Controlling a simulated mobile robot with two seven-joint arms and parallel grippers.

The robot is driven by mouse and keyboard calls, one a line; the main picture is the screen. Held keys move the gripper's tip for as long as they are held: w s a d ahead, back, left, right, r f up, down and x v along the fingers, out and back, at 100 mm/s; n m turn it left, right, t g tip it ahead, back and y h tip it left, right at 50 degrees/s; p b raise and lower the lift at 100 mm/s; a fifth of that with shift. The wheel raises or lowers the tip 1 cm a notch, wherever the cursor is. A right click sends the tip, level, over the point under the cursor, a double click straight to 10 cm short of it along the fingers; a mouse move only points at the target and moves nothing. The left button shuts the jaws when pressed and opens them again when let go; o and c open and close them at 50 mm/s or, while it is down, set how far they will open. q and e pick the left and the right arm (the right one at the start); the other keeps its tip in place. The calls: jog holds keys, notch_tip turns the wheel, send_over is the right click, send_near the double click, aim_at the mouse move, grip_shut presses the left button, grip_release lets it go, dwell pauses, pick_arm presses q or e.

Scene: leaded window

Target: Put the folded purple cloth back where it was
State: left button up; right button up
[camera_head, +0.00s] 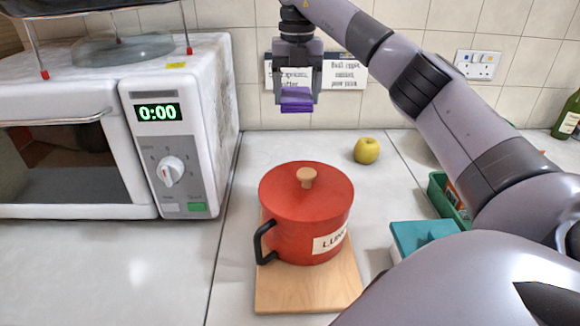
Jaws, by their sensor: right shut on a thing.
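The folded purple cloth (297,100) is held in the air between the fingers of my right gripper (297,96), near the tiled back wall. The gripper points down and is shut on the cloth. The cloth is above and behind the red lidded pot (306,215), clear of the counter. My left gripper is out of view.
The pot stands on a wooden board (285,298). A yellow apple (366,150), a green crate (440,192) and a teal-lidded box (422,234) are at right. Counter behind the pot is free.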

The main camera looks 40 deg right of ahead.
notch_tip(320, 180, down, 17)
jog(key=shift+f, duration=0.2)
dwell(0.3)
jog(key=shift+f, duration=0.15)
jog(key=o, duration=1)
notch_tip(320, 180, up, 12)
jog(key=shift+r, duration=0.15)
